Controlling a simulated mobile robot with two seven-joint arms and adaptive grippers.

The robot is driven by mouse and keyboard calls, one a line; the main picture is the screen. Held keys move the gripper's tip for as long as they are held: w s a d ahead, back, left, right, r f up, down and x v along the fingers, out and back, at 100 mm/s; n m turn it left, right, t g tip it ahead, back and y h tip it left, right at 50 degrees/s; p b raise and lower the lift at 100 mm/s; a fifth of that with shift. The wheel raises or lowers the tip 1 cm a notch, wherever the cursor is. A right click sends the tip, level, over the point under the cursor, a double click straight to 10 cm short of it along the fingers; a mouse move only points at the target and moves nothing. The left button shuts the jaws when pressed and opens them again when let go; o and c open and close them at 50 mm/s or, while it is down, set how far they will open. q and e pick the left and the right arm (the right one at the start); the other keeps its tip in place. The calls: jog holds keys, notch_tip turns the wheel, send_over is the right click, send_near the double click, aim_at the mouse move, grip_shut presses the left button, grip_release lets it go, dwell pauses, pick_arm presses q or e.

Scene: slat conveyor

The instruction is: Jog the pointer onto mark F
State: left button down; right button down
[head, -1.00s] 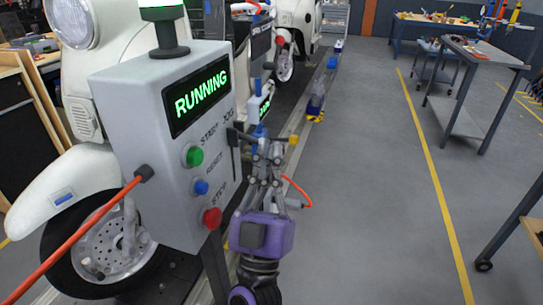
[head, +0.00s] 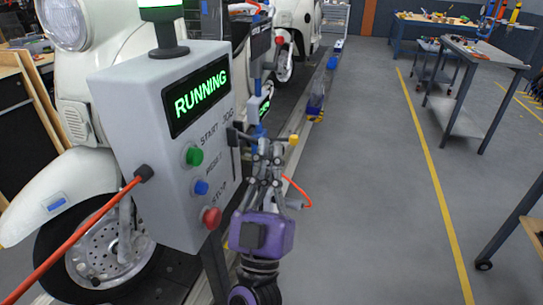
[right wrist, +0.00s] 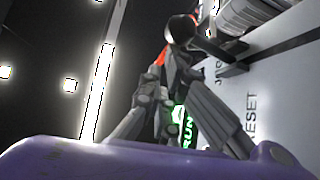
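The grey control box (head: 150,120) shows RUNNING in green on its display (head: 197,93). Its green START (head: 193,155), blue (head: 201,187) and red STOP (head: 212,217) buttons face right. A black lever (head: 241,136) sticks out near the JOG label. My right gripper (head: 268,148) is at this lever, fingers drawn together; they also show in the right wrist view (right wrist: 168,75), just before a black ball knob (right wrist: 181,29). I cannot tell whether they grip the lever or only touch it. The pointer and mark F cannot be made out. My left gripper is out of view.
A white scooter (head: 62,185) stands behind the box on the conveyor. A blue piece with yellow at its base (head: 316,100) sits along the conveyor edge. An orange cable (head: 75,240) runs from the box.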

jog(key=shift+d, duration=0.1)
jog(key=v, duration=1.2)
dwell(0.5)
